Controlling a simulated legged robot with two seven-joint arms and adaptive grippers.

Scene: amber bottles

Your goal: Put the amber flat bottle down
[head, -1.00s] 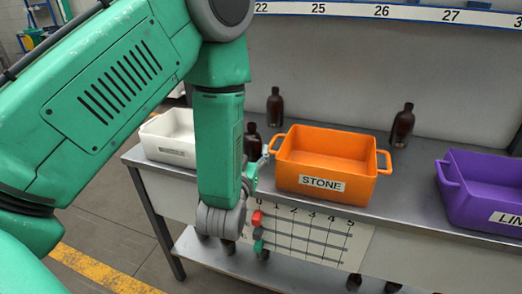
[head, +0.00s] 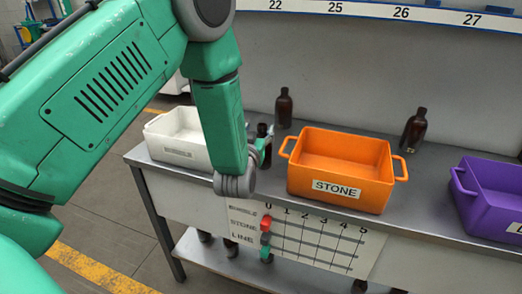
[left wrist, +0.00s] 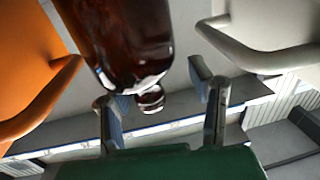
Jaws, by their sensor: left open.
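An amber bottle (head: 262,130) stands on the bench between the white bin and the orange bin, partly hidden behind my left gripper. My left gripper (head: 262,150) is at the bench's front side, close to that bottle. In the left wrist view, my left gripper (left wrist: 155,88) is open, its two fingers spread apart. My right gripper is not in view.
The orange STONE bin (head: 340,190) stands right of the bottle, the white bin (head: 170,143) left. A purple bin (head: 490,200) is at the far right. Two other amber bottles stand behind, one at the back left (head: 284,108) and one at the back right (head: 414,132).

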